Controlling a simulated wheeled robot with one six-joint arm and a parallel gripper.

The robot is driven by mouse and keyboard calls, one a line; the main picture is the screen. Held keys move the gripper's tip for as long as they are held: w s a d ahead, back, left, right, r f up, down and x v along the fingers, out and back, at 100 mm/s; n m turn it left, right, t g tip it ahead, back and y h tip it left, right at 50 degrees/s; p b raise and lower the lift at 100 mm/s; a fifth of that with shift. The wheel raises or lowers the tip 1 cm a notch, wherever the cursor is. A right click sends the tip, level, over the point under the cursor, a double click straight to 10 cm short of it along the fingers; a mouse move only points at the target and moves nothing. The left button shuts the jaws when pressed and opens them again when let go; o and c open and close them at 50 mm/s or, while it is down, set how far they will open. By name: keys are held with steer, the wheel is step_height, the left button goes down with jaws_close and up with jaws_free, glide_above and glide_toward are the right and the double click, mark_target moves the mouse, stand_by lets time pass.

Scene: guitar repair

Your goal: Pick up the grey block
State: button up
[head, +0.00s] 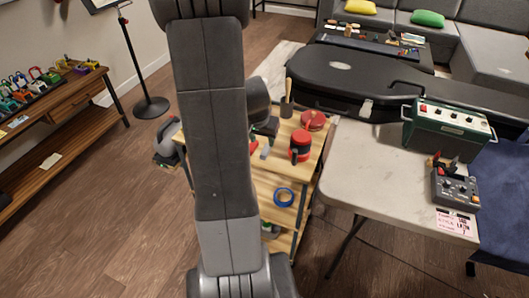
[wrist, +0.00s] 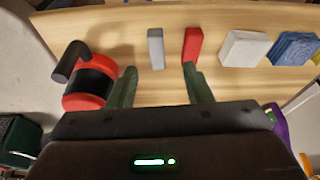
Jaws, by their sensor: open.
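The grey block (wrist: 156,48) lies on the light wooden top of the cart (wrist: 110,40) in the wrist view. It is small and narrow, and its near end shows between my fingertips in the picture. It also shows in the head view (head: 265,152), beside my arm. My gripper (wrist: 160,69) is open and empty, with one dark green finger on each side of the block's line. A red block (wrist: 193,45) stands just right of the grey one, and my right fingertip overlaps its near end in the picture. I cannot tell whether they touch.
A red and black cylinder with a side handle (wrist: 88,82) is left of my left finger. A white block (wrist: 243,48) and a blue one (wrist: 293,48) are to the right. In the head view, blue tape (head: 284,197) lies on the cart's lower shelf, and a white table (head: 365,175) adjoins.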

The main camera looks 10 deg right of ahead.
mark_target(266, 149)
steer(key=shift+d+x, duration=0.15)
steer(key=shift+x, duration=1.4)
steer(key=shift+d+x, duration=0.1)
steer(key=shift+x, duration=1.5)
jaws_close()
step_height(266, 149, up, 10)
steer(key=p, duration=0.1)
